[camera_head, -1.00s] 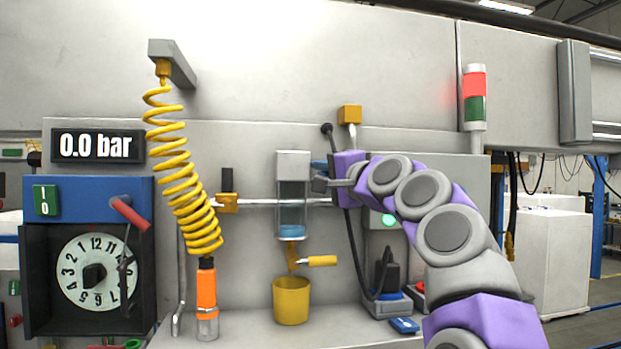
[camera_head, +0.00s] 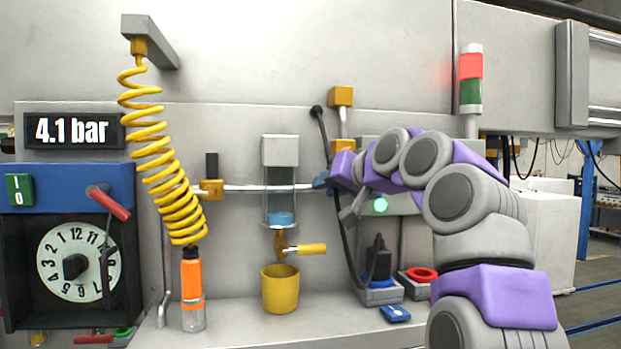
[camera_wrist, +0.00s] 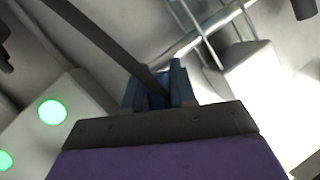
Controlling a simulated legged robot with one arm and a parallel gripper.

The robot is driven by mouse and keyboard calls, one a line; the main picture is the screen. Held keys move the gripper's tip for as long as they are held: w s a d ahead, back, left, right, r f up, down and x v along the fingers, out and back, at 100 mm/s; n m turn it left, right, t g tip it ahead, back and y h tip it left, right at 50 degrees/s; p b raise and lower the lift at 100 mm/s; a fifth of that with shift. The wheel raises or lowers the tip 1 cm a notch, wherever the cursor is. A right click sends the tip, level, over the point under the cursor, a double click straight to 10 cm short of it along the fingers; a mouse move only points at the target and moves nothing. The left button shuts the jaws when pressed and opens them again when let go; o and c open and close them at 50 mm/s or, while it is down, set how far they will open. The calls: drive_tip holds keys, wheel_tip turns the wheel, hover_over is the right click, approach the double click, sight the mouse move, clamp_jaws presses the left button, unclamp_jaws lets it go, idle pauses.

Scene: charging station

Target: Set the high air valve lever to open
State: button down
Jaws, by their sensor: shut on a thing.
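My gripper (camera_head: 327,179) is at the right end of the horizontal pipe, below a yellow block. In the head view only a bit of blue (camera_head: 320,181) shows at the fingertips. The wrist hides most of the lever, so its exact angle cannot be told. The valve's yellow block (camera_head: 342,146) shows just above my wrist. The pressure display (camera_head: 73,131) reads 4.1 bar.
A black cable (camera_head: 352,245) runs down past my gripper to a plug in a grey box, and a dark bar (camera_wrist: 100,45) crosses the wrist view. The glass cylinder (camera_head: 280,200), yellow cup (camera_head: 280,290) and coiled yellow hose (camera_head: 165,170) are to the left.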

drive_tip(key=d+n+h, duration=0.1)
drive_tip(key=d+n+h+p, duration=0.1)
drive_tip(key=d+n, duration=0.1)
drive_tip(key=shift+w+d+r+n, duration=0.1)
drive_tip(key=shift+w+d+n, duration=0.1)
drive_tip(key=shift+w+n, duration=0.15)
idle(0.3)
drive_tip(key=c, duration=1.3)
unclamp_jaws()
drive_tip(key=shift+o, duration=1.4)
drive_tip(key=shift+s+d, duration=0.15)
drive_tip(key=shift+s, duration=0.1)
drive_tip(key=shift+w+f+h, duration=0.3)
drive_tip(key=shift+w+f, duration=0.05)
drive_tip(key=v, duration=1.7)
drive_tip(key=shift+s+d, duration=0.15)
drive_tip(key=shift+d, duration=0.05)
